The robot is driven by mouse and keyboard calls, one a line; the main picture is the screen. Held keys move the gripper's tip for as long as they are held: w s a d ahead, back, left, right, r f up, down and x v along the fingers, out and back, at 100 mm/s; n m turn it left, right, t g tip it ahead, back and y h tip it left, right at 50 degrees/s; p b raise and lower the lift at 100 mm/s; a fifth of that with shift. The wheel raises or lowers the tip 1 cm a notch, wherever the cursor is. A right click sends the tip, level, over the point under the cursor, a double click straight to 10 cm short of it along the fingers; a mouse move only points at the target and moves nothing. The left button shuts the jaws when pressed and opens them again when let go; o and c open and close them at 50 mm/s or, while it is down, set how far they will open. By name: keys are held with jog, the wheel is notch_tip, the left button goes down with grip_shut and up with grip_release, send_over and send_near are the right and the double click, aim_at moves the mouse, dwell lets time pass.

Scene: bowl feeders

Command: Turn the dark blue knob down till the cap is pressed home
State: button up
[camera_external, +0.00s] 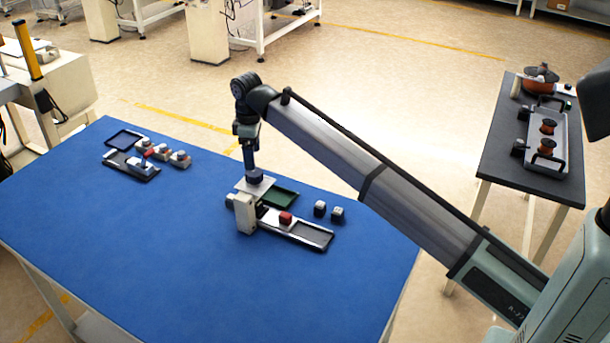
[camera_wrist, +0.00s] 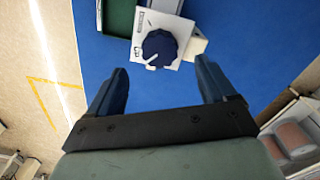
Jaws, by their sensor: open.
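The dark blue knob (camera_wrist: 159,46) sits on a white square plate (camera_wrist: 181,27) in the wrist view, with a white pointer mark at its lower left. My gripper (camera_wrist: 162,82) is open and empty, its two fingers apart on either side below the knob in that view. In the external view my gripper (camera_external: 250,165) points down just above the knob (camera_external: 254,177), on the white press (camera_external: 245,212). A red cap-like piece (camera_external: 286,218) sits on the grey track (camera_external: 310,234) beside the press. Whether it is the cap is unclear, and the space under the press is hidden.
A green tray (camera_external: 284,198) lies behind the track, and two small dark-and-white pieces (camera_external: 320,208) stand to its right. Another fixture (camera_external: 130,163) with several small pieces is at the left of the blue table (camera_external: 150,250). The table's front is clear.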

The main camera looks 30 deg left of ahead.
aim_at(254, 178)
jog(key=shift+f, duration=3)
jog(key=c, duration=1.1)
